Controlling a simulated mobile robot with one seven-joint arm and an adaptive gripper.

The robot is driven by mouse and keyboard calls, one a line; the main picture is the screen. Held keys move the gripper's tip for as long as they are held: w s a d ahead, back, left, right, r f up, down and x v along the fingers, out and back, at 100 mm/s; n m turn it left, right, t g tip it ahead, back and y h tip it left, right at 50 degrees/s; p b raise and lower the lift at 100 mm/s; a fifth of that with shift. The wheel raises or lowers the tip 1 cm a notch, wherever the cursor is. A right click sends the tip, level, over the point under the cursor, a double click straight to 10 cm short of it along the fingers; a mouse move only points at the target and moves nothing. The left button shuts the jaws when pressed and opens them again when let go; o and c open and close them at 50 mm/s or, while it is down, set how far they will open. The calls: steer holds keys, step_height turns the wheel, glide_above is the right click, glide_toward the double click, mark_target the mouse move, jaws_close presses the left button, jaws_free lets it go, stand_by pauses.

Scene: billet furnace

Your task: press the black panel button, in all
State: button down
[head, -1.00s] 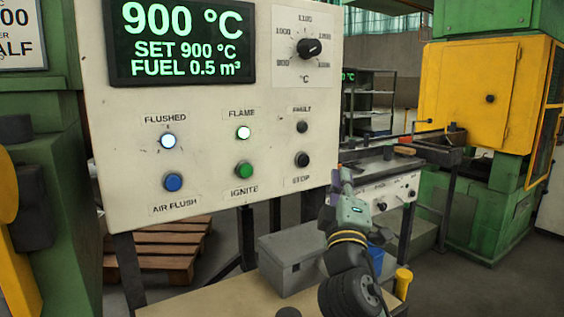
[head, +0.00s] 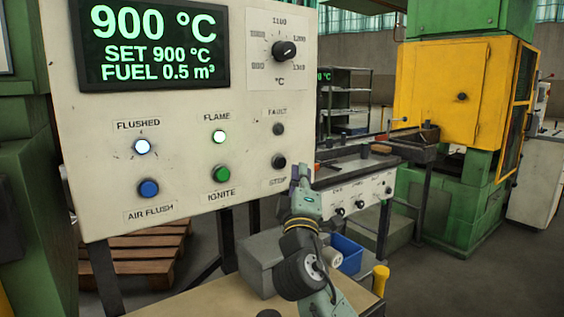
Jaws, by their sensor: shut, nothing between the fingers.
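The black panel button (head: 278,162) sits at the lower right of the pale control panel (head: 110,210), above the STOP label. It stands out from the panel face. My gripper (head: 298,174) is at the panel's lower right edge, a little right of and below the black button in the picture. It appears apart from the button, though the depth between them is hard to judge. The fingers are small and pointed away from the camera, shut and empty.
A green IGNITE button (head: 221,174) and a blue AIR FLUSH button (head: 148,188) are left of the black one. The dark FAULT lamp (head: 278,129) is above it. Below are a grey box (head: 262,262), a blue bin (head: 346,252) and a yellow-handled item (head: 380,277).

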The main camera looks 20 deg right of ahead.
steer(key=shift+w+a, duration=0.25)
steer(key=shift+w, duration=0.35)
steer(key=shift+w+a, duration=0.2)
steer(key=shift+w, duration=0.35)
steer(key=shift+w, duration=0.15)
stand_by(0.5)
steer(key=shift+w+a, duration=0.1)
steer(key=shift+w, duration=0.15)
steer(key=shift+w+a, duration=0.15)
steer(key=shift+w, duration=0.2)
stand_by(0.7)
steer(key=shift+s+b, duration=0.15)
steer(key=shift+b, duration=0.15)
steer(key=shift+s+d, duration=0.25)
steer(key=shift+s, duration=0.35)
steer(key=s, duration=0.1)
steer(key=s+d, duration=0.1)
steer(key=s, duration=0.1)
steer(key=s+b, duration=0.1)
steer(key=shift+s+d, duration=0.35)
